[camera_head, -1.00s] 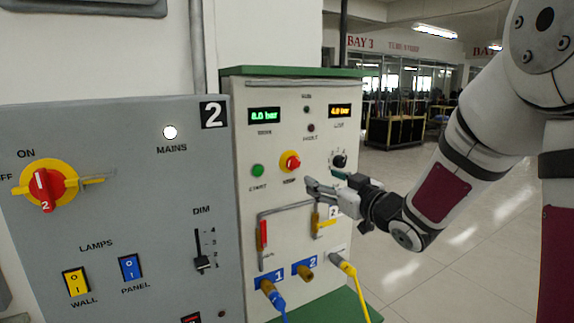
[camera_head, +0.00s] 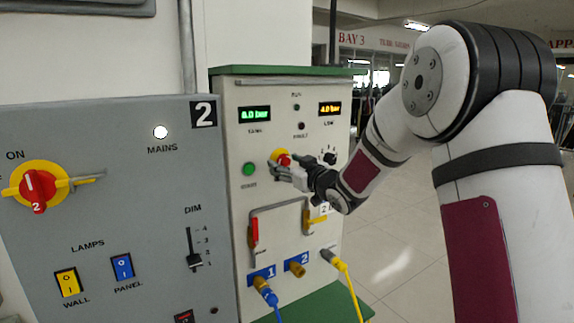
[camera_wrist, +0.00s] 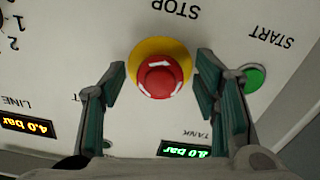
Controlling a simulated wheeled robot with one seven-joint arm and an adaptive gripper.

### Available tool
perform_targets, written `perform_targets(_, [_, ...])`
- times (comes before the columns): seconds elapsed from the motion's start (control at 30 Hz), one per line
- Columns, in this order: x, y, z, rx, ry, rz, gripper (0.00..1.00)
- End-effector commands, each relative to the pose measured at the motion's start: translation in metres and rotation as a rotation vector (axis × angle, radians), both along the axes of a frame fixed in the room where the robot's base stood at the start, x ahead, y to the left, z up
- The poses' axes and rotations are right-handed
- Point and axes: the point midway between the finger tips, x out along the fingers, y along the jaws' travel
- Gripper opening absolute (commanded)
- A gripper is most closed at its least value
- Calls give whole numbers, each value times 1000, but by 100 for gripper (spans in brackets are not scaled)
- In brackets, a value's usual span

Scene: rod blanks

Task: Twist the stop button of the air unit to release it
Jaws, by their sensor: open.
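The stop button is a red mushroom knob with white arrow marks on a yellow collar. It shows whole in the wrist view (camera_wrist: 160,77), and its upper part shows in the head view (camera_head: 282,156) on the front of the white air unit (camera_head: 290,225). My gripper (camera_wrist: 160,72) is open, with one finger on each side of the button. Gaps show between the fingers and the red knob. In the head view my gripper (camera_head: 284,172) is at the panel by the button and hides its lower part.
The green start button (camera_head: 249,169) is left of the stop button. A selector knob (camera_head: 329,158) is to its right. Below are a red-handled lever (camera_head: 255,233), a yellow-handled lever (camera_head: 316,219), and blue (camera_head: 266,293) and yellow (camera_head: 343,268) hoses. A grey switch panel (camera_head: 110,210) stands at left.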

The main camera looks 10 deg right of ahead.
Motion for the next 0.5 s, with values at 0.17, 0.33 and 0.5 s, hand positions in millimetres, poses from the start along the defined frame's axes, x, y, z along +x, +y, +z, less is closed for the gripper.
perform_targets(0.17, [0, 0, 0, 0, 0, 0, 56])
perform_targets(0.33, [0, 0, 0, 0, 0, 0, 24])
perform_targets(0.5, [0, 0, 0, 0, 0, 0, 7])
